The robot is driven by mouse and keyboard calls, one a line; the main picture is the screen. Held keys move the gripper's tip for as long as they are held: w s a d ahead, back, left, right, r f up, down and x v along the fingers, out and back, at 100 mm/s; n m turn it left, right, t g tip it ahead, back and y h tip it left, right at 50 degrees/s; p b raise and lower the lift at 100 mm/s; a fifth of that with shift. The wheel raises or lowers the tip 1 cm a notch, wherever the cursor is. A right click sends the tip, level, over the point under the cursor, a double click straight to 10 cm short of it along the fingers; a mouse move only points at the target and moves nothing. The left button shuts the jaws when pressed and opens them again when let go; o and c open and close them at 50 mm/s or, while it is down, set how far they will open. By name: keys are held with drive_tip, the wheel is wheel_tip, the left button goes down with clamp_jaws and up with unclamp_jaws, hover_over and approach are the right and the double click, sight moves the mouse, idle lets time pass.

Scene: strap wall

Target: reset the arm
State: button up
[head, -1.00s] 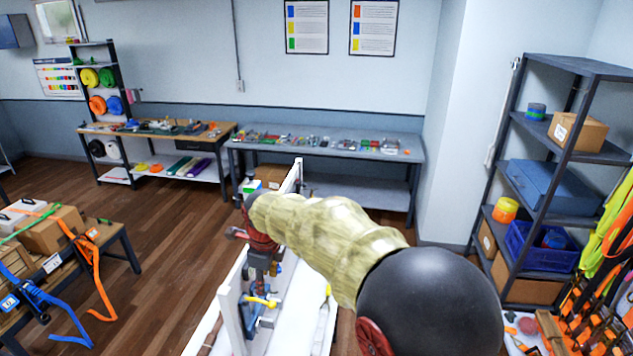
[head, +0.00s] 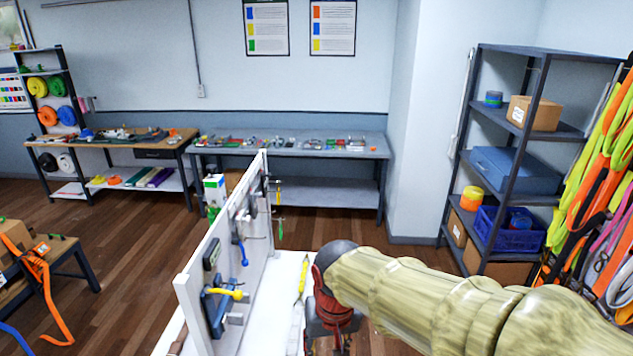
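My arm reaches in from the lower right of the head view, with a yellowish patterned sleeve. My gripper (head: 330,342) hangs at its end, red and dark, at the bottom edge of the picture. Its fingers are mostly cut off, so I cannot tell whether it is open or shut or holds anything. It is to the right of a white upright panel (head: 196,283), apart from it, over the white bench top.
The panel carries a blue device with a yellow handle (head: 229,294) and several small fittings. A yellow tool (head: 301,279) lies on the white top. A dark shelf rack (head: 512,150) and hanging straps (head: 600,170) stand right.

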drive_tip(key=s+d+f+m+t+b, duration=0.1)
drive_tip(key=s+d+f+t+b, duration=0.1)
drive_tip(key=s+d+f+b, duration=0.4)
drive_tip(key=s+d+f+t+b, duration=0.2)
drive_tip(key=s+d+f+b, duration=0.4)
drive_tip(key=b, duration=0.9)
drive_tip(key=d+f, duration=0.3)
drive_tip(key=d, duration=0.2)
drive_tip(key=shift+s+f+m+h, duration=0.3)
drive_tip(key=shift+f+m+h, duration=0.1)
drive_tip(key=shift+c, duration=0.8)
drive_tip(key=shift+d, duration=0.15)
